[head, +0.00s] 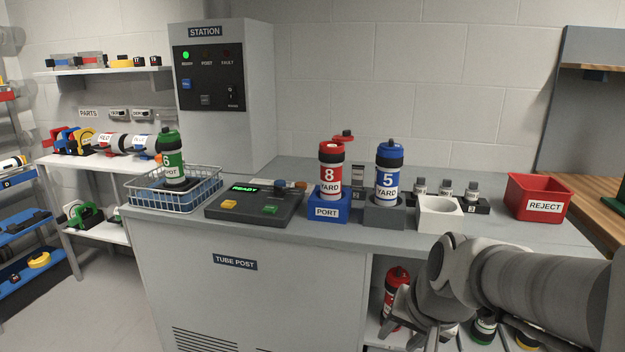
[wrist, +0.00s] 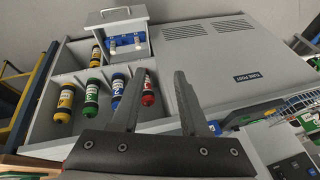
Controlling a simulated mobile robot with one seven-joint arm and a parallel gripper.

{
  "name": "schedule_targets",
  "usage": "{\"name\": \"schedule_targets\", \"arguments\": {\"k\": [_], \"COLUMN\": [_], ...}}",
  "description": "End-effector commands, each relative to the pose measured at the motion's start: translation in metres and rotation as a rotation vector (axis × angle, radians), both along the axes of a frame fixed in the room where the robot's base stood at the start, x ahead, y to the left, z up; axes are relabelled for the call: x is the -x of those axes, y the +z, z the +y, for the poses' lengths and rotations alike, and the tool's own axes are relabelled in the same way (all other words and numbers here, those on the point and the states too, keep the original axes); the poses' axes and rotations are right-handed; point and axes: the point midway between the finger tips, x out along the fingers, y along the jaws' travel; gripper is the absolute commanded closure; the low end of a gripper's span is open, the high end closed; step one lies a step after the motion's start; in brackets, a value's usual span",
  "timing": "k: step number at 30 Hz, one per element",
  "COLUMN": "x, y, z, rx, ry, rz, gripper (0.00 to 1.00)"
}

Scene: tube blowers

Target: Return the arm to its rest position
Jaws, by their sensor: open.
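My arm (head: 540,290) reaches in from the right edge of the head view. It bends down in front of the open shelf at the cabinet's right side. In the wrist view my gripper (wrist: 160,85) is open, its two dark fingers apart with nothing held between them. A red tube (wrist: 148,92) shows behind the fingers, apart from them as far as I can tell.
The counter holds a blue port (head: 325,212) with red tube 8 (head: 331,165), blue tube 5 (head: 388,172) in a grey holder, a wire basket (head: 150,198) with a green tube (head: 171,160), and a red reject bin (head: 540,198). Several tubes stand in the shelf below.

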Motion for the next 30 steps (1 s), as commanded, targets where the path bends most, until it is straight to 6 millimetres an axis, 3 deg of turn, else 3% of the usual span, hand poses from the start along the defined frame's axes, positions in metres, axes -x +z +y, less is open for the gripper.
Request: {"name": "schedule_targets", "arguments": {"k": [6, 15, 30], "x": [0.050, 0.105, 0.102], "y": [0.037, 0.065, 0.191], "z": [0.003, -0.004, -0.004], "rx": [0.126, 0.270, 0.262], "ry": [0.187, 0.359, 0.350], "rz": [-0.049, -0.083, -0.076], "gripper": [0.55, 0.55, 0.55]}}
